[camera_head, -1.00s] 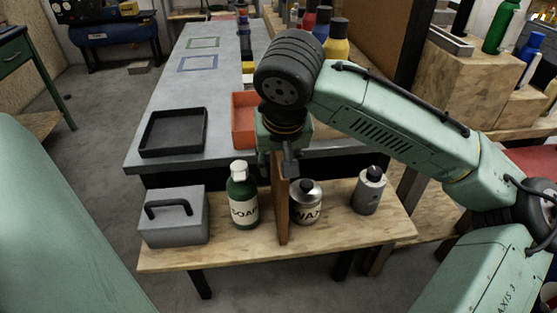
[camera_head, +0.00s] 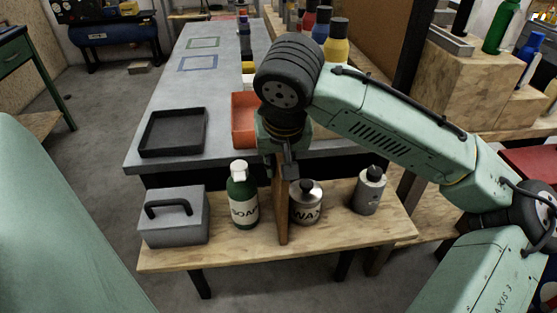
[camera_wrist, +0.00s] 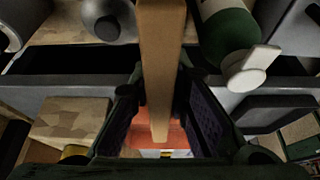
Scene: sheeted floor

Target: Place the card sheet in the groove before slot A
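A thin brown board, which looks like the card sheet (camera_head: 282,215), stands upright and nearly edge-on on the wooden bench. It stands between a green soap bottle (camera_head: 243,198) and a silver wax tin (camera_head: 305,206). My gripper (camera_head: 284,168) points down over its upper part. In the wrist view the sheet's edge (camera_wrist: 162,55) runs between the two fingers of my gripper (camera_wrist: 162,90), one on each side. Gaps show beside the sheet lower in that view; contact at the fingertips is unclear. The sheet's foot and any groove there are hidden. I see no label marking slot A.
A grey lidded box (camera_head: 175,217) stands left on the bench (camera_head: 330,240), and a grey bottle (camera_head: 370,190) stands right. Behind, the grey table (camera_head: 215,100) carries a black tray (camera_head: 173,150) and an orange bin (camera_head: 243,138). Its left rear has outlined rectangles and clear room.

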